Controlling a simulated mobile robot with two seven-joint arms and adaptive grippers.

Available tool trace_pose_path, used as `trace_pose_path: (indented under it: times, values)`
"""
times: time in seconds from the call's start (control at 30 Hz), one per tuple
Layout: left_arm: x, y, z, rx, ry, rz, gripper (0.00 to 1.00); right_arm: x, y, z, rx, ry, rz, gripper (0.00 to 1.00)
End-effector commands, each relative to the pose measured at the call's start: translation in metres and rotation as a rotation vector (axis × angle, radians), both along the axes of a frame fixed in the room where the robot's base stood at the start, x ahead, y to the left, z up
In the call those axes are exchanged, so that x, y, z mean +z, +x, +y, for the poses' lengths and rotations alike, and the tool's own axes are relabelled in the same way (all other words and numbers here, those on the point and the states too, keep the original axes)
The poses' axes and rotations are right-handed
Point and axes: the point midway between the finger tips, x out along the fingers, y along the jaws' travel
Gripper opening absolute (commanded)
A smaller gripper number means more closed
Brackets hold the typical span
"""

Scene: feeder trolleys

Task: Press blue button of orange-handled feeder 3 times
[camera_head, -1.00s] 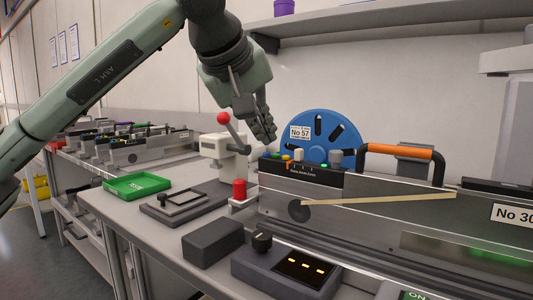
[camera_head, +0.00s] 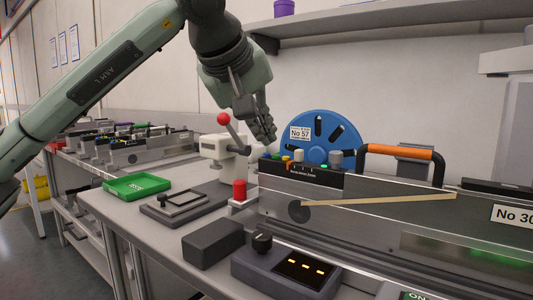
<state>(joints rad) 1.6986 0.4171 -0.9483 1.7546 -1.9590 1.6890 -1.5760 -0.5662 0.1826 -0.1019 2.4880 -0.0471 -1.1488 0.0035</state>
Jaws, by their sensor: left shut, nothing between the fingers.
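The orange-handled feeder (camera_head: 370,190) is a long grey metal unit on the right of the bench, with an orange grip (camera_head: 400,151) on black posts. Its left end carries a row of small coloured buttons. The blue button (camera_head: 267,155) is at the left of that row, small and partly hard to make out below my fingers. My left gripper (camera_head: 271,139) comes in from the upper left, shut and empty, pointing down with its fingertips just above the blue button. I cannot tell whether they touch it. My right gripper is out of view.
A blue reel (camera_head: 322,138) stands behind the buttons. A white press with a red-knobbed lever (camera_head: 223,118) and a red button (camera_head: 239,189) stand to the left. A green tray (camera_head: 136,186), a black block (camera_head: 213,243) and a dial box (camera_head: 285,272) are on the bench.

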Motion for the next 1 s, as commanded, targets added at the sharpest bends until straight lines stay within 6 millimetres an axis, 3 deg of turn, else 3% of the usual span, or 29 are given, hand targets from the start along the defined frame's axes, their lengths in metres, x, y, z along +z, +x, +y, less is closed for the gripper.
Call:
trace_pose_path:
  times: [1.0]
  values:
    - [-0.011, 0.0, 0.0, 0.0, 0.0, 0.0, 0.0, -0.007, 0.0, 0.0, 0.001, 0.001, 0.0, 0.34]
